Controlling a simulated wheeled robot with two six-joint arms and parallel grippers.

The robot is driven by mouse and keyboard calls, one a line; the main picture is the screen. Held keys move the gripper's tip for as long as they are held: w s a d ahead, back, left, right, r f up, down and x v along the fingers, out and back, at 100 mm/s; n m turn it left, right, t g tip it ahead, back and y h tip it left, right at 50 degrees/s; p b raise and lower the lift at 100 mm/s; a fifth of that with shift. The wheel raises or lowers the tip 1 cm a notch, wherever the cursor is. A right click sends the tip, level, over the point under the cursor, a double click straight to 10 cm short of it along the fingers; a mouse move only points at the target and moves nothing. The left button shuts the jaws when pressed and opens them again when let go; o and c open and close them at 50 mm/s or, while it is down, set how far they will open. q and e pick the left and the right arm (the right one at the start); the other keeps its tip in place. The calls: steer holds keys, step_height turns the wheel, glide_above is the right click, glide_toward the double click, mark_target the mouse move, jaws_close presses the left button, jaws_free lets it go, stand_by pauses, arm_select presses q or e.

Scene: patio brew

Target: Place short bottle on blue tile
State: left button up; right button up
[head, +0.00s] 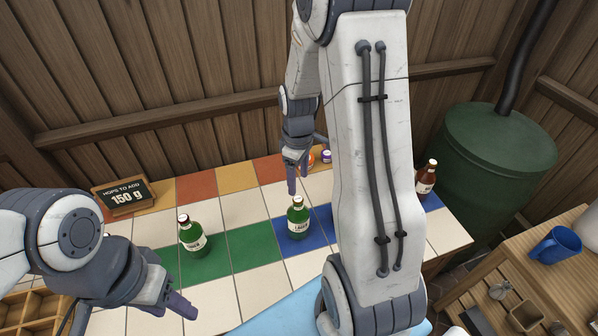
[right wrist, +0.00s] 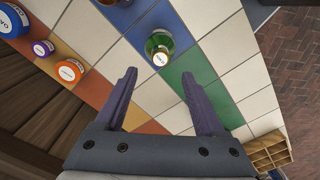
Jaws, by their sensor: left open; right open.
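A green bottle with a pale label (head: 298,220) stands upright on a blue tile (head: 322,217) in the head view. It also shows from above in the right wrist view (right wrist: 160,46), on the blue tile by the green tile. A similar green bottle (head: 191,236) stands on a green tile to the left. A brown bottle (head: 426,180) stands at the far right. Which is the short one is hard to tell. My right gripper (head: 292,188) is open and empty just behind and above the middle bottle, apart from it. My left gripper (head: 180,303) is open and empty at the front left.
A sign (head: 124,197) stands at the back left. Small jars, such as an orange-and-white one (right wrist: 70,70), sit along the back. A wooden divided box (head: 30,308) is at the front left. White tiles between are clear.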

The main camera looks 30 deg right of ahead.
steer(key=s+a+r+n, duration=0.1)
steer(key=s+a+r, duration=0.25)
steer(key=a, duration=0.55)
steer(key=s+a+r, duration=0.3)
steer(key=a+r, duration=0.2)
steer(key=a, duration=0.4)
steer(key=s+a+r, duration=0.1)
steer(key=s+a, duration=0.2)
steer(key=s, duration=0.3)
steer(key=s+a+r+y, duration=0.1)
steer(key=s+a, duration=0.2)
steer(key=s, duration=0.4)
steer(key=shift+a, duration=0.25)
steer(key=shift+w+r, duration=0.1)
